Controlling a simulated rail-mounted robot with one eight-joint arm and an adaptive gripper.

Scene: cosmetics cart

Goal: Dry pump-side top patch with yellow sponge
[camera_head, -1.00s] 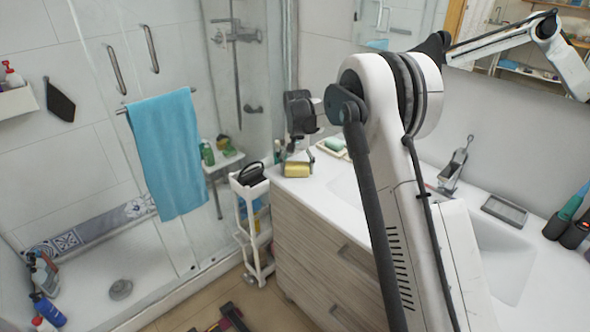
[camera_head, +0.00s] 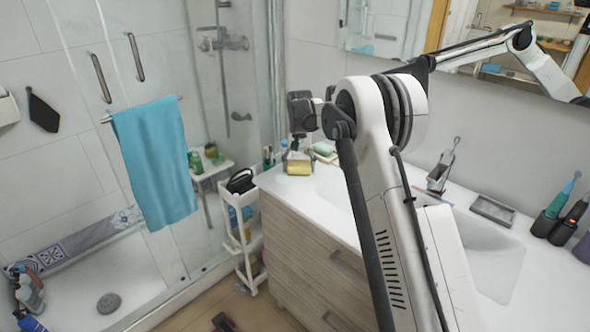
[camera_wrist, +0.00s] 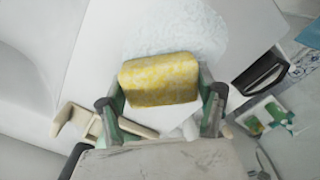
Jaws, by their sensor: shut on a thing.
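The yellow sponge (camera_head: 299,168) is held by my gripper (camera_head: 301,155) at the far left end of the white countertop. In the wrist view the sponge (camera_wrist: 158,80) sits between the two fingers of my gripper (camera_wrist: 162,97), which are shut on its sides. A pale, bluish-white textured patch (camera_wrist: 185,32) lies on the white top, beyond and partly behind the sponge. Whether the sponge touches the surface is unclear. I cannot make out a pump for certain.
A white cart (camera_head: 240,240) with a black item (camera_head: 241,181) stands left of the cabinet. The sink (camera_head: 478,255) is to the right.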

